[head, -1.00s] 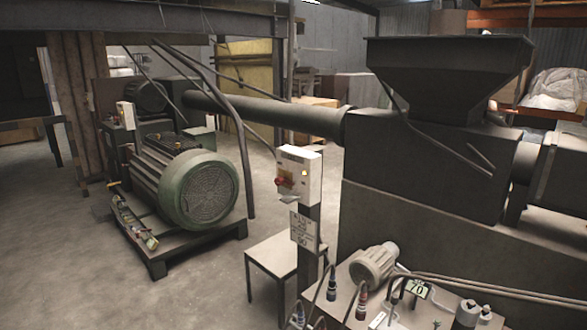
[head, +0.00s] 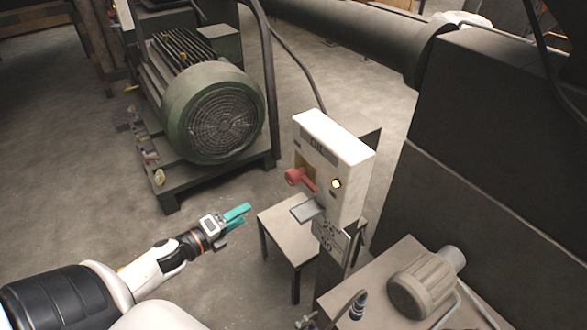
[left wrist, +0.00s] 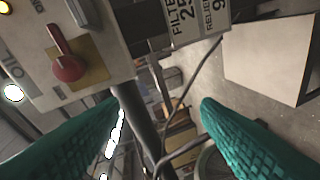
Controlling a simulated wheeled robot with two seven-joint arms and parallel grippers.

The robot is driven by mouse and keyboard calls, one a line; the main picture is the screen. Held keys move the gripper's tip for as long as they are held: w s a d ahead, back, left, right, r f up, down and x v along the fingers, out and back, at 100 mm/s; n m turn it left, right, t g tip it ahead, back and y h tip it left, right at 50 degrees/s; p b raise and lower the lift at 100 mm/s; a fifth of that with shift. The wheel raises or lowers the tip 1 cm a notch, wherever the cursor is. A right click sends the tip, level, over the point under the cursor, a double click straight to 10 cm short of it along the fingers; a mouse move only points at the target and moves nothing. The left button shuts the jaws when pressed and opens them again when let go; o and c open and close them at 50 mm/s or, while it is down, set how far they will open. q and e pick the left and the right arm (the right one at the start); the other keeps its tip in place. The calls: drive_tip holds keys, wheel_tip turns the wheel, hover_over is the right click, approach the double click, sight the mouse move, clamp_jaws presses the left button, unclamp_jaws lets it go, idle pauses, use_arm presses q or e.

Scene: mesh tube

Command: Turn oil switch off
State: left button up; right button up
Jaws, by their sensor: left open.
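The oil switch is a red rotary handle (head: 298,178) on a yellow plate, on the front of a white control box (head: 345,160) labelled OIL. The box stands on a dark post. The red switch (left wrist: 68,66) also shows at the upper left of the left wrist view, on the box face. My left gripper (head: 236,217) has teal fingers and is open and empty. It is to the left of the box and apart from the switch. In the left wrist view its two fingers (left wrist: 160,125) are spread with nothing between them. My right gripper does not show.
A yellow light (head: 336,184) sits right of the switch, and a small grey ledge (head: 306,211) juts out below it. A small table (head: 285,232) stands beside the post. A green motor (head: 215,115) is behind, and large dark machinery (head: 490,150) fills the right.

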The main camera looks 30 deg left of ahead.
sight(288, 178)
use_arm(q)
drive_tip(key=d+r+m+h, duration=0.4)
drive_tip(key=d+r+m, duration=0.15)
drive_tip(key=r, duration=0.55)
drive_tip(key=shift+m+t, duration=0.25)
drive_tip(key=shift+t, duration=0.05)
drive_tip(key=p+x, duration=0.1)
drive_tip(key=x, duration=0.2)
drive_tip(key=p+x, duration=0.1)
drive_tip(key=x, duration=0.3)
drive_tip(key=a+p+x, duration=0.1)
drive_tip(key=x, duration=0.2)
drive_tip(key=shift+w+d+f, duration=0.1)
drive_tip(key=shift+w+f, duration=0.15)
drive_tip(key=shift+w, duration=0.1)
drive_tip(key=shift+w+d+f, duration=0.15)
drive_tip(key=shift+w+d, duration=0.05)
drive_tip(key=shift+w, duration=0.5)
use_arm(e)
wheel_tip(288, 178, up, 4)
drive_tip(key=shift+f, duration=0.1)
use_arm(q)
drive_tip(key=shift+c, duration=0.4)
drive_tip(key=c, duration=0.9)
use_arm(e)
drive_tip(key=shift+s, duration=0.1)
